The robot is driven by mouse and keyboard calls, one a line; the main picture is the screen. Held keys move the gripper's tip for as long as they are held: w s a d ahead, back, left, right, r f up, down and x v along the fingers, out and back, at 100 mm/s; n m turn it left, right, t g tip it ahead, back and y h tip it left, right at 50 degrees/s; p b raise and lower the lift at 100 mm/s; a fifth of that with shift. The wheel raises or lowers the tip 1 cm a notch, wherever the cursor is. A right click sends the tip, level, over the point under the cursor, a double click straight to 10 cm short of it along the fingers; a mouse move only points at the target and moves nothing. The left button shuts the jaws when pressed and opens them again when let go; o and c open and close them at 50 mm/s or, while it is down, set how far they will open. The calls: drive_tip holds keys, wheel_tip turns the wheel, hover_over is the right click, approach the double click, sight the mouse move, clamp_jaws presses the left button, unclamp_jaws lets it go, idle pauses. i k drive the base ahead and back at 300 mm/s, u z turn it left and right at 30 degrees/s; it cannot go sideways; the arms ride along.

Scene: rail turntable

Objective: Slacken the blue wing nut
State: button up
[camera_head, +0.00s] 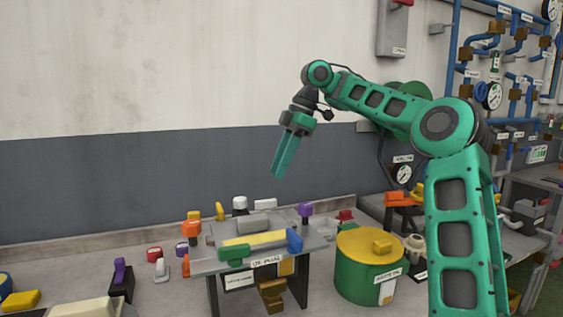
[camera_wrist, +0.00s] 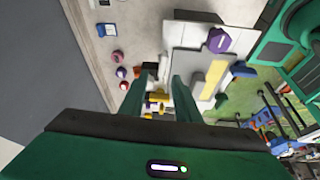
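A blue part (camera_head: 294,240), which looks like the blue wing nut, stands at the right end of a yellow bar (camera_head: 255,239) on the grey bench fixture (camera_head: 204,266). It also shows in the wrist view (camera_wrist: 243,70), right of the yellow bar. Its exact wing shape is too small to tell. My gripper (camera_head: 277,176) is in the air above the back of the fixture, apart from the blue part. In the wrist view its two fingers (camera_wrist: 158,84) stand apart with nothing held between them.
A green part (camera_head: 235,253) sits at the bar's left end. A purple-topped post (camera_head: 305,210) stands behind the blue part. A green drum with a yellow lid (camera_head: 374,244) is on the right. Several small knobs stand left of the fixture. The air around my gripper is clear.

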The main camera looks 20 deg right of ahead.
sight(294, 245)
drive_tip(key=k, duration=1)
